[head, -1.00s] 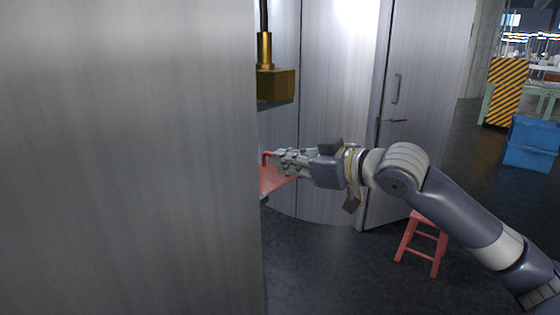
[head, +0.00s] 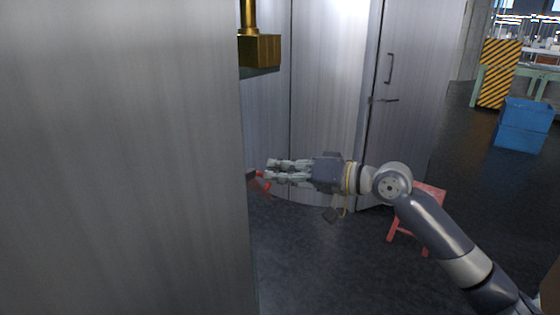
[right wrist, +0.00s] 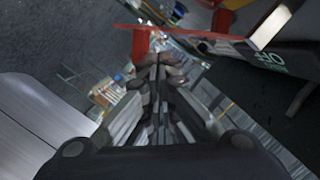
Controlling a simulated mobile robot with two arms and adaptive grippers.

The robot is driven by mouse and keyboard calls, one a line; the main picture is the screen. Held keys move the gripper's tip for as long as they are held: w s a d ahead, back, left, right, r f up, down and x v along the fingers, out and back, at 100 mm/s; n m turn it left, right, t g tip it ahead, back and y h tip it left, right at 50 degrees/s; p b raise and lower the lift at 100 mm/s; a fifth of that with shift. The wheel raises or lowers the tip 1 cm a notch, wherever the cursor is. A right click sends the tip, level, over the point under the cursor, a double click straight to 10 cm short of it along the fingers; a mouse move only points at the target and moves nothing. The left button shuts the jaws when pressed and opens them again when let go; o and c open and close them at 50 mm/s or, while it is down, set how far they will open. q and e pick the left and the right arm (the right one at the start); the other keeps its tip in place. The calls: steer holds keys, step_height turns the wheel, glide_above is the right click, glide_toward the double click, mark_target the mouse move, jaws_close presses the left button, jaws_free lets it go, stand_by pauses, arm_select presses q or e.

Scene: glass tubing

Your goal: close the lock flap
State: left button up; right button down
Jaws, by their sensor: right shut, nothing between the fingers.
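The lock flap (head: 258,184) is a small red piece low beside the edge of the near grey metal wall in the head view; most of it is hidden behind that wall. A red bar (right wrist: 185,33) and a red upright (right wrist: 140,45) show in the right wrist view; I cannot tell which part of the flap they are. My right gripper (head: 269,170) is shut and empty, pointing left, its fingertips just right of the red piece. I cannot tell whether they touch. Its fingers (right wrist: 157,75) also show in the right wrist view. My left gripper is not in view.
The near grey wall (head: 120,160) fills the left of the head view. A brass fitting (head: 259,50) sits above the flap. A grey door (head: 410,100) with handles stands behind my right arm. A red stool (head: 428,192) stands close behind the arm.

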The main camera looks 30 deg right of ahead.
steer(key=s+a+f+m+t+y+p, duration=0.1)
steer(key=a+f+m, duration=0.3)
steer(key=m, duration=0.4)
steer(key=shift+s+a+f+y+p, duration=0.35)
steer(key=shift+f+y+p, duration=0.15)
steer(key=shift+p, duration=0.15)
stand_by(0.3)
